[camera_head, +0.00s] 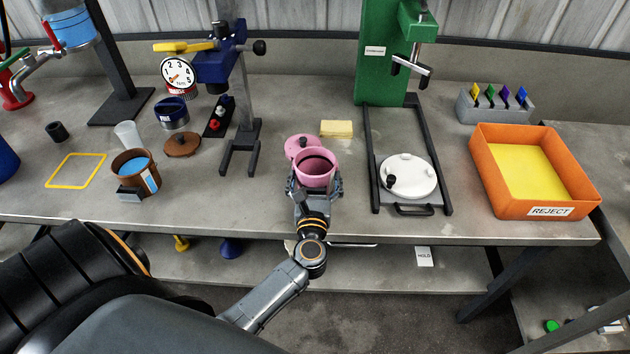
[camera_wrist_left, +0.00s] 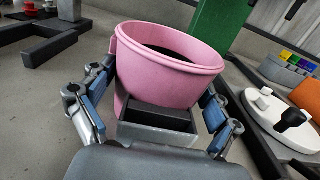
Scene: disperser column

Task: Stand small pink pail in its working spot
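The small pink pail (camera_head: 315,172) stands upright near the bench's front edge, right of the blue stand's forked base. It is open-topped with a dark inside, and a grey block-like grip (camera_wrist_left: 158,125) faces me. My left gripper (camera_head: 315,190) is at the pail's near side; it also shows in the left wrist view (camera_wrist_left: 155,115). Its blue-padded fingers are spread on either side of the grip, with small gaps visible. The pail's underside is hidden. A pink lid (camera_head: 300,143) lies just behind the pail. My right gripper is not in view.
The blue stand (camera_head: 241,100) with a dial is left; the green press (camera_head: 385,60), with a white round lid (camera_head: 407,175) between its rails, is right. A brown pail (camera_head: 130,168) and yellow outline (camera_head: 76,171) lie left. An orange reject tray (camera_head: 480,165) stands right.

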